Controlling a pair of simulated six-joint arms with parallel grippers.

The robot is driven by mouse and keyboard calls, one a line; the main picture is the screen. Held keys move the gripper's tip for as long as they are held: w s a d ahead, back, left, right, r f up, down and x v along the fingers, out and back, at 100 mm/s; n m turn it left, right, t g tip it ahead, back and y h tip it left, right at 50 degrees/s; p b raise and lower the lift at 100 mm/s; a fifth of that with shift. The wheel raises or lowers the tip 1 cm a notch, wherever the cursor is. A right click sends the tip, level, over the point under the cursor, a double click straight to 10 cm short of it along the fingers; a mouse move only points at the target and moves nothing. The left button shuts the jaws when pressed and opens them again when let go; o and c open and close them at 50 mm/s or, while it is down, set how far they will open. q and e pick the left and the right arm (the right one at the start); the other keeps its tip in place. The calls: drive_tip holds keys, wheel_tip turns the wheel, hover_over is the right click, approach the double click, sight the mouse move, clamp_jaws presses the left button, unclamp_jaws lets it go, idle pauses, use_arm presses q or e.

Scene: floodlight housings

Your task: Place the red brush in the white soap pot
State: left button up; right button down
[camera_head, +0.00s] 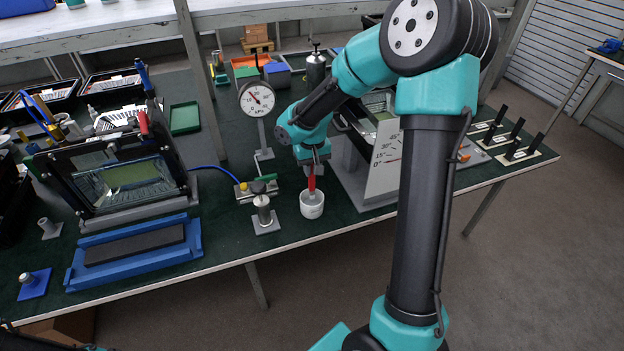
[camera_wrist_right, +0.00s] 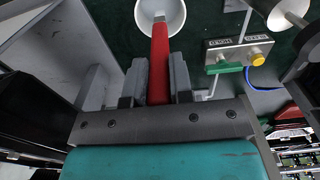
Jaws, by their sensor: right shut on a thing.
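The red brush (camera_head: 311,186) is upright in the head view, its lower end inside the mouth of the white soap pot (camera_head: 312,207). The pot stands on the green bench top near the front edge. My right gripper (camera_head: 312,169) is above the pot and shut on the brush's upper part. In the right wrist view the red brush (camera_wrist_right: 159,62) runs between the two grey fingers (camera_wrist_right: 159,80), with its far end over the white soap pot (camera_wrist_right: 178,18). Whether the brush touches the pot's bottom cannot be seen. My left gripper is not in view.
A pressure gauge (camera_head: 257,98) stands behind the pot. A metal post on a plate (camera_head: 264,214) and a valve block (camera_head: 257,190) are close on its left. A grey angled stand with a scale (camera_head: 384,160) is close on its right. A framed floodlight housing (camera_head: 115,180) sits at left.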

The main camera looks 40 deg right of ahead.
sight(312, 190)
drive_tip(key=shift+f, duration=0.2)
drive_tip(key=shift+f, duration=1.95)
drive_tip(key=c, duration=1)
unclamp_jaws()
wheel_tip(312, 190, up, 12)
drive_tip(key=shift+r, duration=0.15)
